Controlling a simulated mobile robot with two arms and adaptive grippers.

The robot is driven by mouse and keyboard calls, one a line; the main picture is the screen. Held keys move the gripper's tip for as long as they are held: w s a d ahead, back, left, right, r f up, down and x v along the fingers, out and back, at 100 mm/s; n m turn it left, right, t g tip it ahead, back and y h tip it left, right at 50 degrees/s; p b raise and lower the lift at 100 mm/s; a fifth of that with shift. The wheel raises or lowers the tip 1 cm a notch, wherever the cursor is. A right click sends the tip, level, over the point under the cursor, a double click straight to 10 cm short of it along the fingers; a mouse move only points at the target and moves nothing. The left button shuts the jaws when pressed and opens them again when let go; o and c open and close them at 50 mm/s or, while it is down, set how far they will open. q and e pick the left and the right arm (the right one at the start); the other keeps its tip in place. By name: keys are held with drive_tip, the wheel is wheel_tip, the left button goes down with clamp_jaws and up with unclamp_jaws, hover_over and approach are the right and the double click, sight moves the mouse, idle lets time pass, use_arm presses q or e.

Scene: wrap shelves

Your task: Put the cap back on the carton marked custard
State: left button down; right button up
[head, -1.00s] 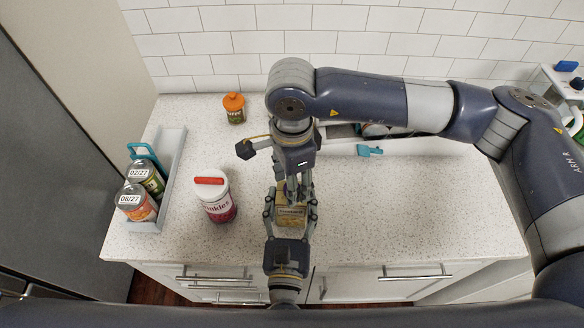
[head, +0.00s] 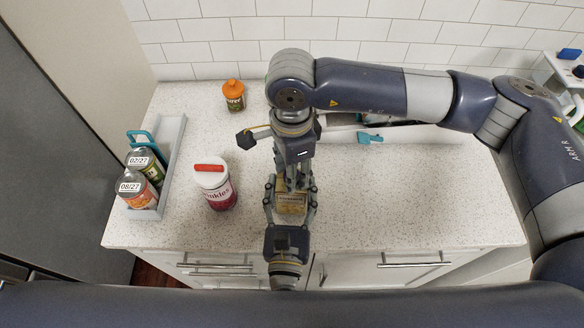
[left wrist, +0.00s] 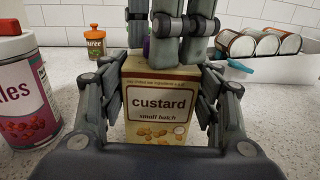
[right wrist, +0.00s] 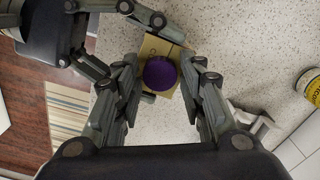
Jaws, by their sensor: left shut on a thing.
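The carton also shows in the head view (head: 291,203). The purple cap (right wrist: 160,74) is at the carton's top, seen from above in the right wrist view. In the left wrist view it is mostly hidden behind fingers, so I cannot tell whether it is fully seated. My right gripper (right wrist: 163,78) points down over the carton, its fingers on either side of the cap with a small gap showing.
An orange-capped jar (head: 233,96) is at the back. A grey tray (head: 172,160) with cans is at the left. A white bin with cans (left wrist: 270,68) is behind right.

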idle(0.3)
wheel_tip(320, 180, up, 12)
idle(0.5)
use_arm(q)
drive_tip(key=shift+c, duration=2.3)
unclamp_jaws()
drive_tip(key=s, duration=1.2)
drive_tip(key=shift+a, duration=0.4)
